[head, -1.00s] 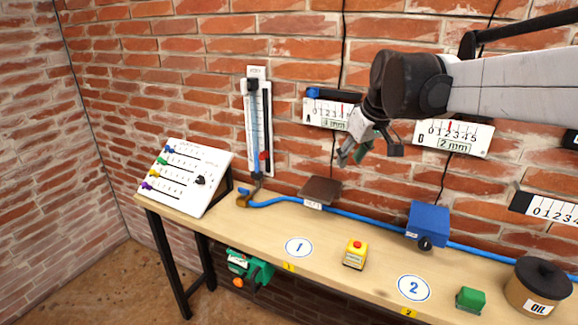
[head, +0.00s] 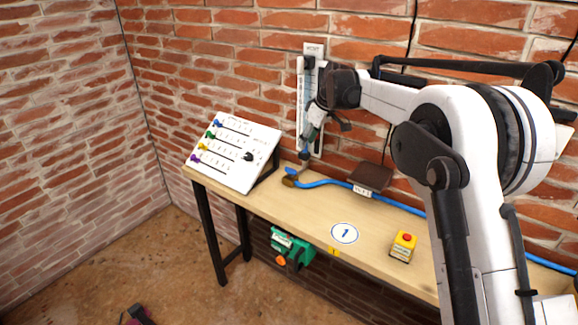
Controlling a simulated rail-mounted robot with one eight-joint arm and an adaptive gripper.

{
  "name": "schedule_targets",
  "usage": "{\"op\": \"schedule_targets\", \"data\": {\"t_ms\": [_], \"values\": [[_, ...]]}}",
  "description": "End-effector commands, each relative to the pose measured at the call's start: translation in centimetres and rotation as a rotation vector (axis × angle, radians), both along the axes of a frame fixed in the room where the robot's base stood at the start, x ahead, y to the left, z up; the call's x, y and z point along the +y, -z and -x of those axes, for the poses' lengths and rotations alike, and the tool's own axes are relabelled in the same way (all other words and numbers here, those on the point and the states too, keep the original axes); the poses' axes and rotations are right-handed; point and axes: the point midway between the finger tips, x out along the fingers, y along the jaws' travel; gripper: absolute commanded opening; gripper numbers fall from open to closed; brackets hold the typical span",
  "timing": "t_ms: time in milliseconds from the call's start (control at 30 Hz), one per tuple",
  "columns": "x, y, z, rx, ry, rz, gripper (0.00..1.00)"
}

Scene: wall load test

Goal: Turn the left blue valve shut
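A small blue handle (head: 291,171) sits on a brass fitting (head: 288,183) at the left end of the blue hose, on the bench below the wall gauge. It looks like the left blue valve, but it is too small to read its angle. My gripper (head: 309,134) points down in front of the upright wall gauge (head: 302,95), above and slightly right of the handle and apart from it. It hides part of the gauge. Its fingers are small and overlap the gauge, so their opening is unclear.
A white sloped panel (head: 232,150) with coloured knobs stands left of the fitting. A brown plate (head: 371,177) lies to the right, near the blue hose (head: 400,205). A yellow box with a red button (head: 403,246) is near the front edge. The bench around disc 1 (head: 344,233) is clear.

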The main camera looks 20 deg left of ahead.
Motion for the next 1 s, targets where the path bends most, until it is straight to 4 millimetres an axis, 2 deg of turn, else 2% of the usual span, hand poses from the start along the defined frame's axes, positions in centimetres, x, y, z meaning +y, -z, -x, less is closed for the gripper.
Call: {"op": "schedule_targets", "data": {"t_ms": [267, 800, 1000], "values": [[1.3, 1.7, -0.3, 0.002, -0.021, 0.000, 0.30], [4.8, 10.4, -1.2, 0.002, -0.019, 0.000, 0.30], [5.6, 12.6, -1.4, 0.002, -0.019, 0.001, 0.30]]}}
